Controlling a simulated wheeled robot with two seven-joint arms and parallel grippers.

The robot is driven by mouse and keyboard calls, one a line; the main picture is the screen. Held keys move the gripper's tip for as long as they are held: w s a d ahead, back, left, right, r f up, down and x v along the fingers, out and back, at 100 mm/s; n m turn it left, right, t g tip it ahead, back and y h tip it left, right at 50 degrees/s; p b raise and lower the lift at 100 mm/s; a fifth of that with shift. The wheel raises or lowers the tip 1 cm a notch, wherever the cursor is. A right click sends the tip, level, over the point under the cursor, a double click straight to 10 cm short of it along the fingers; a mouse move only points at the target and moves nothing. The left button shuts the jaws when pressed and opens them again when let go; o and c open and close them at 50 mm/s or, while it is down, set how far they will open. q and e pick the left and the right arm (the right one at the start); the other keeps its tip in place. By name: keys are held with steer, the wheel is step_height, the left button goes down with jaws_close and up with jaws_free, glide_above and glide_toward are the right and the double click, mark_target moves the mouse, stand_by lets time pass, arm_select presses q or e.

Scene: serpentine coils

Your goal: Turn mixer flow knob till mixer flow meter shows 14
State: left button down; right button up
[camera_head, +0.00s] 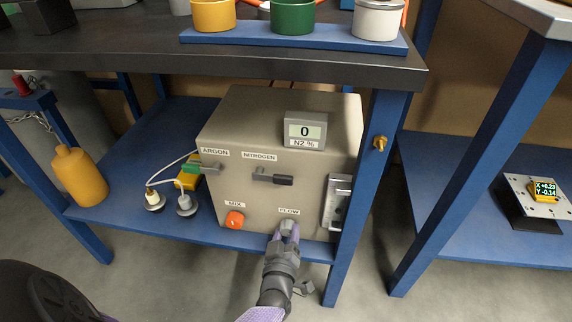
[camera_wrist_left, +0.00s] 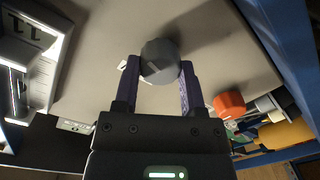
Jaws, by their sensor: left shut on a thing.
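The grey mixer box (camera_head: 262,125) stands on the blue lower shelf. The flow knob (camera_wrist_left: 160,60) is a dark grey faceted knob on its front, below the FLOW label (camera_head: 289,211). My left gripper (camera_head: 288,232) reaches it from below; in the left wrist view its purple fingers (camera_wrist_left: 158,82) are shut around the knob. The flow meter (camera_head: 338,202) at the box's right edge is seen too obliquely to read in the head view. In the left wrist view a lit panel (camera_wrist_left: 38,38) at upper left appears to show 11. My right gripper is not in view.
An orange MIX knob (camera_head: 235,220) sits left of the flow knob. Above are the argon lever (camera_head: 211,168), nitrogen lever (camera_head: 273,177) and an N2 % display (camera_head: 305,131) reading 0. A blue table leg (camera_head: 363,190) stands close on the right.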

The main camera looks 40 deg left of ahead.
arm_select(q)
steer(key=shift+m, duration=1.2)
steer(key=shift+f+m, duration=0.1)
steer(key=shift+m, duration=0.9)
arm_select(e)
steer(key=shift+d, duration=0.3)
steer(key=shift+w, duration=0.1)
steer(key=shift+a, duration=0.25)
arm_select(q)
steer(key=shift+c, duration=0.8)
jaws_free()
